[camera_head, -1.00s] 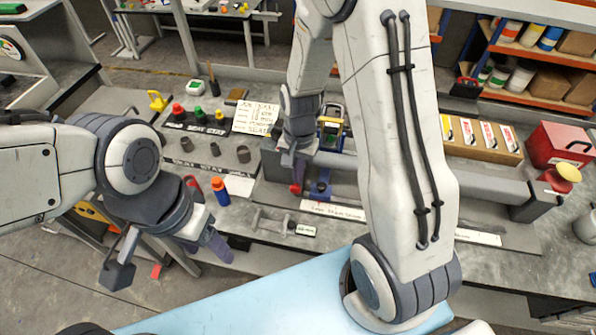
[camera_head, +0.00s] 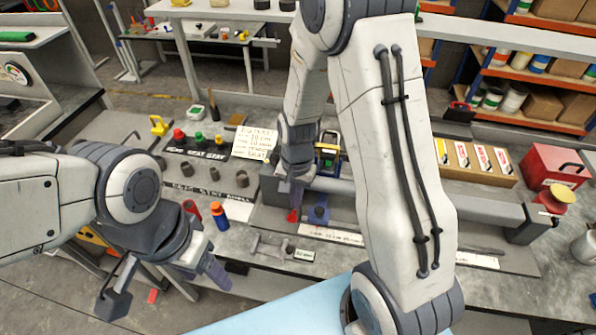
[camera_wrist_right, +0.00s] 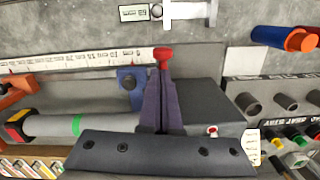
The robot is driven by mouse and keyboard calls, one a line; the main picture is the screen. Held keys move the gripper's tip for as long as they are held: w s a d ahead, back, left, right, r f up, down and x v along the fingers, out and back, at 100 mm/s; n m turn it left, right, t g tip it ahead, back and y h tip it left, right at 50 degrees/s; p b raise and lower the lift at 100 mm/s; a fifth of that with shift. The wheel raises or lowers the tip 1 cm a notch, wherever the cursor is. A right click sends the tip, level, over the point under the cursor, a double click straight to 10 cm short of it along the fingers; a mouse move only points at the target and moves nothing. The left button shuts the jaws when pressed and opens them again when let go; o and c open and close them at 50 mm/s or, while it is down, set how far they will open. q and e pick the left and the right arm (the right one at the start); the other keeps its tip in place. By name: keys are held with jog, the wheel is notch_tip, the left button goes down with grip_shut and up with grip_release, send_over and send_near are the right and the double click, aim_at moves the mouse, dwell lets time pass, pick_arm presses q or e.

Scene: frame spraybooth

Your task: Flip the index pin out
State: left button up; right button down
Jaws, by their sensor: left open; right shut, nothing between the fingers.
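A small red knob, which looks like the index pin (camera_wrist_right: 163,54), shows at the tips of my right gripper (camera_wrist_right: 162,85) in the right wrist view. In the head view the red piece (camera_head: 292,216) sits just below the right fingertips, beside a blue block (camera_head: 319,213) on the long grey fixture. My right gripper is shut with nothing between its fingers; I cannot tell whether its tips touch the red knob. The knob's lower part is hidden behind the fingers. My left gripper (camera_head: 165,284) is open and empty at the lower left, off the bench front.
A scale strip (camera_head: 330,235) runs along the fixture front. An orange and blue bottle (camera_head: 219,215) stands to the left on the bench. Dark cylinders and colored knobs stand behind it. A red box (camera_head: 555,168) is at the right. A light blue panel (camera_head: 290,308) lies in front.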

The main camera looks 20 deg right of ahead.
jog(key=w+r, duration=0.1)
jog(key=d+r, duration=0.1)
jog(key=r, duration=0.1)
jog(key=shift+w+d, duration=0.2)
jog(key=shift+w, duration=0.2)
pick_arm(q)
jog(key=shift+w+d+b, duration=0.1)
jog(key=shift+w+b, duration=0.1)
jog(key=shift+b, duration=0.35)
pick_arm(e)
notch_tip(320, 180, up, 9)
pick_arm(q)
jog(key=shift+f, duration=0.1)
pick_arm(e)
jog(key=shift+f, duration=0.1)
